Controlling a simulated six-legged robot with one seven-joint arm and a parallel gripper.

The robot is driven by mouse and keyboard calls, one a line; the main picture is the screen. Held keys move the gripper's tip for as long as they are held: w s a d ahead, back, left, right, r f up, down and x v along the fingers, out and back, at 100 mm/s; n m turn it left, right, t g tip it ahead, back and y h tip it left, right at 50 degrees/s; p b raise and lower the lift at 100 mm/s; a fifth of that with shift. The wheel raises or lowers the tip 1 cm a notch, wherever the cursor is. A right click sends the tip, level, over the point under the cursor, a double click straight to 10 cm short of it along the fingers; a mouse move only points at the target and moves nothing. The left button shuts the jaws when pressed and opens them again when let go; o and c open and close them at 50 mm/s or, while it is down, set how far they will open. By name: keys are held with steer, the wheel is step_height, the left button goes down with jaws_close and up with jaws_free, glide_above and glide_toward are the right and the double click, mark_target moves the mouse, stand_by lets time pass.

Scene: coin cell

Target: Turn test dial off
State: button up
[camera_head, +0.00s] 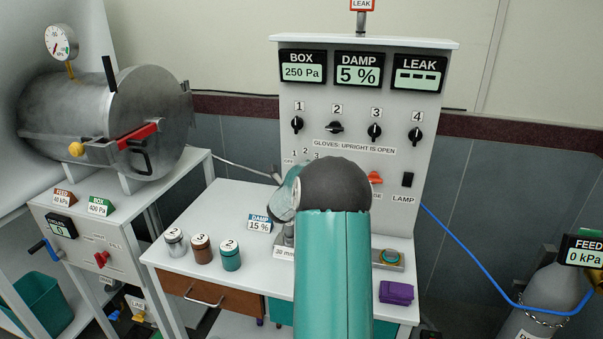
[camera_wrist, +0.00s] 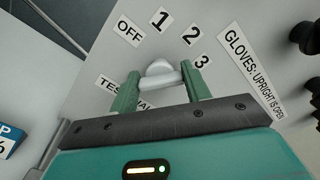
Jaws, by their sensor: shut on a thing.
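In the wrist view the test dial (camera_wrist: 160,76) is a small pale knob on the grey panel. The labels OFF (camera_wrist: 129,31), 1 (camera_wrist: 160,18), 2 (camera_wrist: 192,37) and 3 (camera_wrist: 201,61) stand in an arc beyond it. My gripper (camera_wrist: 160,88) has its two green fingers on either side of the dial and is shut on it. I cannot tell clearly which label the dial points at. The label below the dial is partly hidden by my gripper. In the head view my arm hides the dial and fingertips.
The panel (camera_head: 430,125) also carries black knobs numbered 1 (camera_head: 297,125) to 4, a red switch (camera_head: 375,178) and a lamp switch (camera_head: 407,180). Several small jars (camera_head: 202,249) and a purple item (camera_head: 396,292) stand on the bench. A steel chamber (camera_head: 105,122) is at left.

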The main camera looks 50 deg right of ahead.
steer(key=n, duration=0.3)
steer(key=shift+f+n, duration=0.1)
steer(key=shift+n, duration=0.3)
steer(key=n, duration=1.4)
steer(key=shift+n, duration=0.3)
steer(key=n, duration=0.4)
steer(key=shift+s+n, duration=0.1)
steer(key=shift+n, duration=0.2)
steer(key=o, duration=1)
steer(key=shift+c, duration=0.2)
